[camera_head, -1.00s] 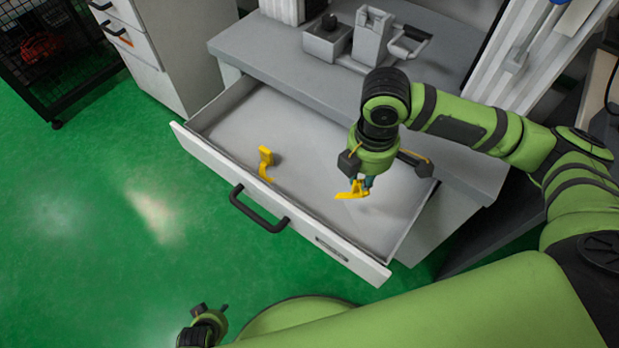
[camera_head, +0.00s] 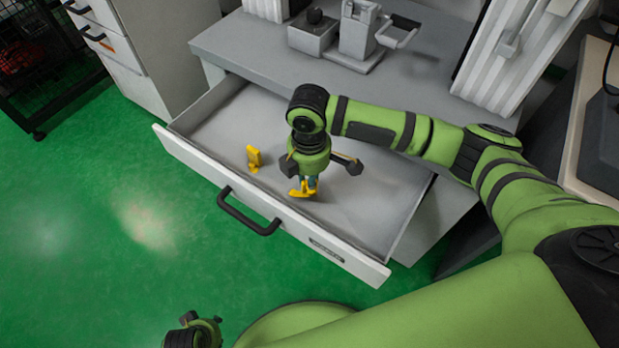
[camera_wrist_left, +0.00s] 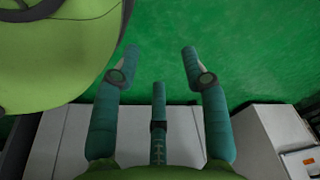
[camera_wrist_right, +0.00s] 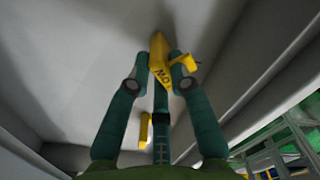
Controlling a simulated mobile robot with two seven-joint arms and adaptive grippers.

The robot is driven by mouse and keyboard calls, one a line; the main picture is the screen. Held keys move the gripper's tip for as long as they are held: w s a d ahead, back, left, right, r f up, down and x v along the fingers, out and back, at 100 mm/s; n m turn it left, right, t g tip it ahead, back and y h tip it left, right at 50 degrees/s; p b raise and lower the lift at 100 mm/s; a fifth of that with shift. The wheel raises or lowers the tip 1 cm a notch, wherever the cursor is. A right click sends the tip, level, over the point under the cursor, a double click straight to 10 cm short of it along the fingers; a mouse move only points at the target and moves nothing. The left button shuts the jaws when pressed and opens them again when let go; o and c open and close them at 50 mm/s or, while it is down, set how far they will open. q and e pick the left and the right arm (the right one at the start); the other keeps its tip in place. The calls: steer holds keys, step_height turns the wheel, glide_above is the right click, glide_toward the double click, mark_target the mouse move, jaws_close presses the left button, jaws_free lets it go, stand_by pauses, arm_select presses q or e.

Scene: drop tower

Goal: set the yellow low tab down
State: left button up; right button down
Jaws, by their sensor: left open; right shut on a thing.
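My right gripper (camera_head: 309,182) is shut on the yellow low tab (camera_head: 300,190), low inside the open drawer. In the right wrist view the tab (camera_wrist_right: 160,66) sits between the fingertips, with dark letters on its face, partly cut off. I cannot tell whether it touches the drawer floor. A second yellow piece (camera_head: 254,158) stands in the drawer to the left of the gripper, apart from it; it also shows in the right wrist view (camera_wrist_right: 144,132). My left gripper (camera_wrist_left: 160,54) is open and empty over the green floor.
The open drawer (camera_head: 205,165) has a white front with a black handle (camera_head: 246,214). Its floor is bare on the right and at the back left. Above it is a grey worktop (camera_head: 270,62) with a grey fixture (camera_head: 357,35). A white cabinet (camera_head: 160,50) stands at the left.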

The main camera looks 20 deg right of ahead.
arm_select(q)
steer(key=shift+s, duration=0.1)
arm_select(e)
steer(key=c, duration=1.1)
jaws_free()
steer(key=shift+f, duration=0.1)
arm_select(q)
steer(key=shift+f, duration=0.1)
steer(key=f+p, duration=0.1)
steer(key=w+f+t+p, duration=0.1)
steer(key=p, duration=0.1)
steer(key=shift+w+a+f, duration=0.1)
steer(key=shift+w+a, duration=0.05)
steer(key=shift+a, duration=0.15)
arm_select(e)
step_height(320, 180, up, 12)
steer(key=shift+r, duration=0.2)
